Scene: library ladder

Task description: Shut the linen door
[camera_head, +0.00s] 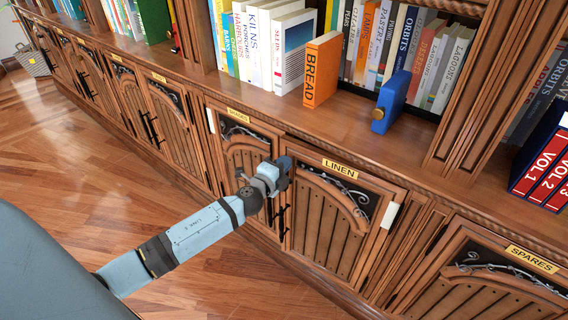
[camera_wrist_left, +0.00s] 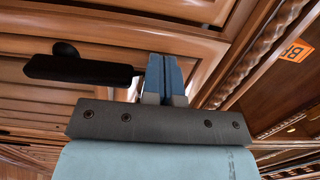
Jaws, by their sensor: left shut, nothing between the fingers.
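The linen door (camera_head: 322,226) is a brown wooden cabinet door with a yellow LINEN label (camera_head: 340,168) and black scrollwork. Its white hinge (camera_head: 390,215) is on the right edge, and a black handle (camera_head: 283,222) is near the left edge. Its upper left corner seems to stand slightly proud of the cabinet; the gap is hard to judge. My left gripper (camera_head: 284,166) is at that corner and hides part of it. In the left wrist view its blue fingers (camera_wrist_left: 164,76) are together and empty, close to wood and a black handle (camera_wrist_left: 82,69). My right gripper is not in view.
The neighbouring door (camera_head: 247,155) on the left and the SPARES door (camera_head: 475,290) on the right look closed. The ledge above carries an orange BREAD book (camera_head: 322,70), a blue book (camera_head: 391,100) and red volumes (camera_head: 545,165). The wooden floor (camera_head: 90,150) in front is clear.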

